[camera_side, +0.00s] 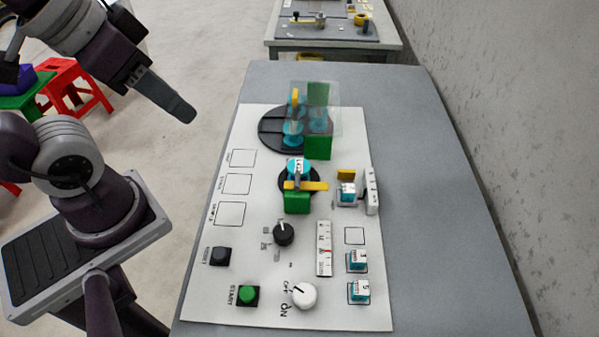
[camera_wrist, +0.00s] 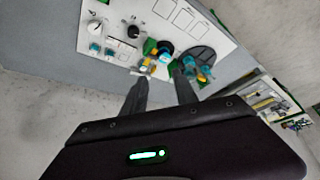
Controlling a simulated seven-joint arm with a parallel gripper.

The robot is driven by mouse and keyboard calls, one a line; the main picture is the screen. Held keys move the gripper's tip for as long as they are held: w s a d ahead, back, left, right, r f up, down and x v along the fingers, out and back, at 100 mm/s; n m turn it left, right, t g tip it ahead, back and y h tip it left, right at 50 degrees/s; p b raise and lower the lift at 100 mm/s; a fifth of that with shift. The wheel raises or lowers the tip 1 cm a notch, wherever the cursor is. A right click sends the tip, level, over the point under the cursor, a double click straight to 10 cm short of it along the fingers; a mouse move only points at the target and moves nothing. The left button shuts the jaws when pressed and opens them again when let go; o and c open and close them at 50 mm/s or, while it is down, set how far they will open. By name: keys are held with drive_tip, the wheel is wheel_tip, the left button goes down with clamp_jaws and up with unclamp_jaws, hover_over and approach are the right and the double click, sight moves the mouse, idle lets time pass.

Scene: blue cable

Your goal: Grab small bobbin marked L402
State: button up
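Several small blue bobbins with white labels are on the white panel. One bobbin (camera_side: 348,192) sits in a holder right of the panel's middle. Two more, an upper bobbin (camera_side: 357,259) and a lower bobbin (camera_side: 359,290), lie in marked squares at the lower right. Another blue bobbin (camera_side: 298,168) is on the round black mount at the centre, behind a yellow bar. The label writing is too small for me to tell which is L402. My gripper (camera_side: 184,112) is raised left of the panel, away from every bobbin. In the wrist view my gripper (camera_wrist: 160,75) has its fingers apart and nothing between them.
A clear cover (camera_side: 325,105) stands over blue bobbins on the black disc (camera_side: 268,128) at the back. A green block (camera_side: 297,203), black knob (camera_side: 284,233), white knob (camera_side: 303,295) and green button (camera_side: 247,294) stick up. The grey table (camera_side: 430,230) is bare at right.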

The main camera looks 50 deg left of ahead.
drive_tip(key=o, duration=0.4)
drive_tip(key=shift+f, duration=0.1)
drive_tip(key=n+g+h, duration=0.4)
drive_tip(key=n+h, duration=0.7)
drive_tip(key=n, duration=0.4)
hover_over(290, 164)
drive_tip(key=s+d, duration=0.2)
drive_tip(key=s, duration=0.2)
wheel_tip(290, 164, down, 16)
drive_tip(key=a+f+n+t, duration=0.1)
drive_tip(key=a+f+n, duration=0.1)
drive_tip(key=f+n, duration=0.1)
drive_tip(key=w+a+f+n+t, duration=0.1)
drive_tip(key=a+f+n+t, duration=0.1)
drive_tip(key=f, duration=0.3)
drive_tip(key=w+a+f+n+t, duration=0.1)
drive_tip(key=a+f+n+t, duration=0.1)
drive_tip(key=f, duration=0.3)
drive_tip(key=shift+n+h, duration=0.4)
drive_tip(key=shift+n, duration=0.5)
drive_tip(key=x, duration=0.7)
drive_tip(key=shift+d, duration=0.1)
